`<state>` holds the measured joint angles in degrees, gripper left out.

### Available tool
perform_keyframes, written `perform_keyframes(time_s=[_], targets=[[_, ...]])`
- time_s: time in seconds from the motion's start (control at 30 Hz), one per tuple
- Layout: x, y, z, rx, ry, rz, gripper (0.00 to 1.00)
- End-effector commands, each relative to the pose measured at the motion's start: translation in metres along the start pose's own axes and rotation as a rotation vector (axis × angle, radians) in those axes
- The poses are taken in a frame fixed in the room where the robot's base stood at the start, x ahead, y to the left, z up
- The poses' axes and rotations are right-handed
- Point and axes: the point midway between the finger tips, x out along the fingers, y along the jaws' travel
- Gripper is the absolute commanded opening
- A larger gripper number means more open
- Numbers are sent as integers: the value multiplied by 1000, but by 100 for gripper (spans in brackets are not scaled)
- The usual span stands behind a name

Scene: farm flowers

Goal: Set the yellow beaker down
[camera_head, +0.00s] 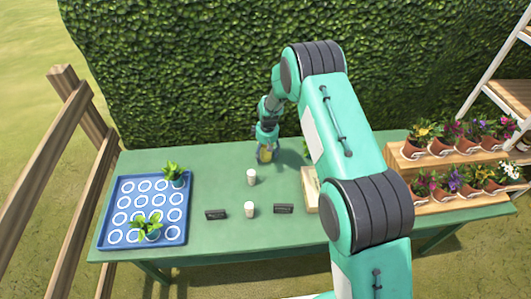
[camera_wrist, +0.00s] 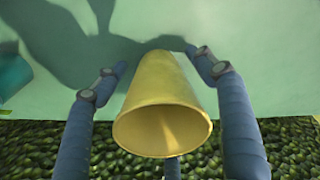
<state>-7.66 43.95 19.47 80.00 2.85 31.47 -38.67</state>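The yellow beaker (camera_wrist: 160,85) is between my gripper's fingers in the wrist view, its open mouth facing the camera and its narrow end toward the green table (camera_wrist: 235,45). A dark shadow meets its narrow end, so it appears to stand on the table. My gripper (camera_wrist: 155,58) has its fingers spread around the beaker; a gap shows at the left finger, while the right fingertip is close to the beaker. A third finger is mostly hidden behind the beaker. In the head view my gripper (camera_head: 266,158) points down at the table's back, with the beaker small and partly hidden.
Two white cups (camera_head: 251,177) (camera_head: 249,209) and two dark labels (camera_head: 215,214) (camera_head: 283,208) are in front. A blue tray (camera_head: 113,238) with two plants is at left. A wooden box (camera_head: 310,189) and stepped shelf (camera_head: 455,204) with potted flowers are at right. A hedge (camera_head: 190,60) stands behind.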

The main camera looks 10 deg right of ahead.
Motion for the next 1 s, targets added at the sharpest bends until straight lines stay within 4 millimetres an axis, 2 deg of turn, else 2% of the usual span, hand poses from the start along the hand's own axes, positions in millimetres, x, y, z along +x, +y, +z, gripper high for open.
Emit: perform_keyframes(time_s=[0.27,0.47,1.0], targets=[[-3,0,0,0,0,0,70],[-18,0,-1,0,1,1,70],[-102,0,0,0,1,1,70]])
